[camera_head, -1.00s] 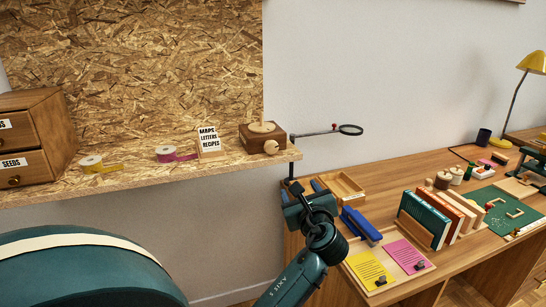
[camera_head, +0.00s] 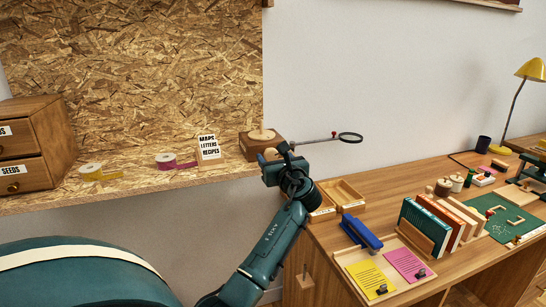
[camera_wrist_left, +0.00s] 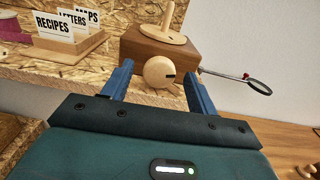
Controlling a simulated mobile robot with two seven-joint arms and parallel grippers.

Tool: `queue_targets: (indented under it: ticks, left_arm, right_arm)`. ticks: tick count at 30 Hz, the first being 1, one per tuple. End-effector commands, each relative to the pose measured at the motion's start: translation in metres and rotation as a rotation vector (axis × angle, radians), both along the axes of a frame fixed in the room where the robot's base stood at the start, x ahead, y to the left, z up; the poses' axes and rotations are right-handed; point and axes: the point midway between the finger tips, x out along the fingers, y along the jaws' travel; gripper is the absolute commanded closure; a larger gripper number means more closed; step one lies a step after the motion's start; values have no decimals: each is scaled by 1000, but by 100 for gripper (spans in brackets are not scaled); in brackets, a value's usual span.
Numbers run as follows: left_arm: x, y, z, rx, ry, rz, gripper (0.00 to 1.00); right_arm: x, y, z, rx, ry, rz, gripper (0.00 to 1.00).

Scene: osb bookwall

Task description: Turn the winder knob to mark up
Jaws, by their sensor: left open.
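The winder is a brown wooden box (camera_wrist_left: 140,46) with a pale disc and peg (camera_wrist_left: 165,34) on top, standing at the right end of the OSB shelf. Its round pale knob (camera_wrist_left: 158,72) is on the front face, with a dark mark pointing right in the left wrist view. My left gripper (camera_wrist_left: 158,86) is open, with one blue finger on each side of the knob and visible gaps to it. In the head view, the left gripper (camera_head: 277,160) is in front of the winder box (camera_head: 246,150) and hides much of the knob. My right gripper is not in view.
The desk (camera_head: 385,180) below holds a blue stapler (camera_head: 361,233), books and note pads.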

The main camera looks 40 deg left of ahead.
Motion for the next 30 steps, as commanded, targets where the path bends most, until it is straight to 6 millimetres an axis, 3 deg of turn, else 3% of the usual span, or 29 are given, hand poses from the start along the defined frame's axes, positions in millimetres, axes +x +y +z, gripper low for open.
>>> queue_targets:
  ticks: [4,13,30]
  left_arm:
    - [5,10,0,-1,0,0,41]
    - [6,12,0,-1,0,0,41]
    - [6,11,0,-1,0,0,86]
  right_arm:
    - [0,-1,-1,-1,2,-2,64]
    - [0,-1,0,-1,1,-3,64]
    - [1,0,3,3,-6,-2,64]
